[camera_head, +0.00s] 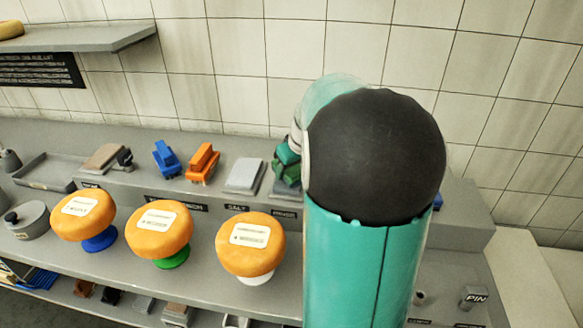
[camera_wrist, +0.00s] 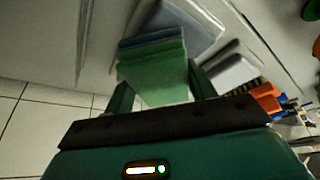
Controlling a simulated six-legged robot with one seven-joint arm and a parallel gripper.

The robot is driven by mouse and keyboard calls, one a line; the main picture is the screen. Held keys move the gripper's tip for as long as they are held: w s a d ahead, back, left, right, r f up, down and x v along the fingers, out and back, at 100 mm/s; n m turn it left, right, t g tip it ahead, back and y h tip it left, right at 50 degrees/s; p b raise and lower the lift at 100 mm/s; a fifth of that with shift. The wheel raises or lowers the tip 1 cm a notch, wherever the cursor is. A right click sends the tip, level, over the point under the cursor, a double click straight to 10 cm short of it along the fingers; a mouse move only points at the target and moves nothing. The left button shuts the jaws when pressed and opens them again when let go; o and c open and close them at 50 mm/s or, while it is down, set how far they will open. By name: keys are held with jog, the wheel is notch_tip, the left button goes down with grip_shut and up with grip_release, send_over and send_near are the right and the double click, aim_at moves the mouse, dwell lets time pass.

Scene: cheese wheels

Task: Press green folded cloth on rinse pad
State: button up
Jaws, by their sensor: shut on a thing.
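The green folded cloth (camera_wrist: 153,72) is between the two fingers of my gripper (camera_wrist: 158,78) in the wrist view, and my gripper is shut on it. A blue-grey layer shows at its far edge. Just beyond it lies a pale grey pad (camera_wrist: 190,22), which looks like the rinse pad; I cannot tell whether the cloth touches it. In the head view my gripper (camera_head: 287,158) is over the rinse pad (camera_head: 284,187) behind the "RINSE" label, which is partly cut off. My arm hides much of the cloth and pad there.
Three cheese wheels, including the right one (camera_head: 250,245), stand on stands in front. A tiled wall (camera_head: 235,50) rises behind.

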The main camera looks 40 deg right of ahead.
jog(key=shift+r, duration=3.45)
